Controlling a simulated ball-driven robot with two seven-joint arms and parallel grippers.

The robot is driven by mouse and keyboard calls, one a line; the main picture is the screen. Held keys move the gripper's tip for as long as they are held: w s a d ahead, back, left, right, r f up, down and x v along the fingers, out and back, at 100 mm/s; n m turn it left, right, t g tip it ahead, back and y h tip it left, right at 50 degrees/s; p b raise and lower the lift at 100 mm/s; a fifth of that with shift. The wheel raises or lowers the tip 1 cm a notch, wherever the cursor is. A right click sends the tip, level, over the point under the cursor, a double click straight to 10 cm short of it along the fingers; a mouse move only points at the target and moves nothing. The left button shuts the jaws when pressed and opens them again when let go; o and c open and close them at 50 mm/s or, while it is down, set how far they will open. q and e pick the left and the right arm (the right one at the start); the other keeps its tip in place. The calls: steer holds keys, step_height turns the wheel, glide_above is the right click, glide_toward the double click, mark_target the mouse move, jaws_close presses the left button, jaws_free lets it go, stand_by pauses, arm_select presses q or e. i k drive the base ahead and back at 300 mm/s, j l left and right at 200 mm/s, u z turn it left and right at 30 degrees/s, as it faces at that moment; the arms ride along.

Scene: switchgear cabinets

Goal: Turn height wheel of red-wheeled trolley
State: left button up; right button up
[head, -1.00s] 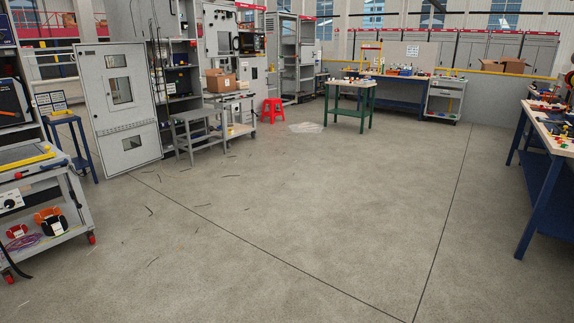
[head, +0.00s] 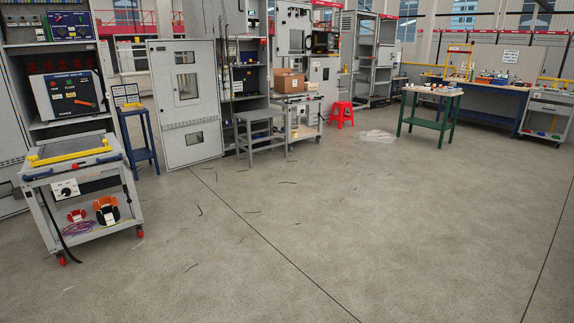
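The red-wheeled trolley (head: 128,198) stands at the left in the head view, on the floor in front of the cabinets. It is a grey frame with red casters and a yellow bar on its top platform. A white panel on its near side carries a round black knob (head: 66,192), which looks like the height wheel. Its lower shelf holds red and orange-black spools and purple cable. A black cable hangs from its left side to the floor. Neither of my grippers is in view.
A blue stand (head: 143,154) is just behind the trolley. An open grey cabinet door (head: 187,100), a grey bench (head: 262,117) and a red stool (head: 342,112) are farther back. A green-legged table (head: 432,92) stands back right. The floor (head: 330,230) in front is wide and clear, with scattered wire scraps.

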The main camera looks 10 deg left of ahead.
mark_target(66, 191)
steer(key=i+j+u, duration=0.2)
steer(key=i+u, duration=0.55)
steer(key=u, duration=0.2)
steer(key=i+l+u, duration=0.1)
steer(key=i+u, duration=0.35)
steer(key=i+j, duration=0.15)
steer(key=i, duration=0.6)
steer(key=i+j, duration=0.1)
steer(key=i, duration=0.6)
steer(key=i+j, duration=0.15)
steer(key=i, duration=0.6)
steer(key=i+l+z, duration=0.15)
steer(key=i+z, duration=0.25)
steer(key=i, duration=0.7)
steer(key=i+j+z, duration=0.15)
steer(key=i+z, duration=0.3)
steer(key=i, duration=0.6)
steer(key=i+u, duration=0.45)
steer(key=i, duration=0.2)
steer(key=i+l+u, duration=0.25)
steer(key=i+u, duration=0.2)
steer(key=i, duration=0.2)
steer(key=i+u, duration=0.8)
steer(key=k+j, duration=0.35)
steer(key=k, duration=0.2)
steer(key=u, duration=1.95)
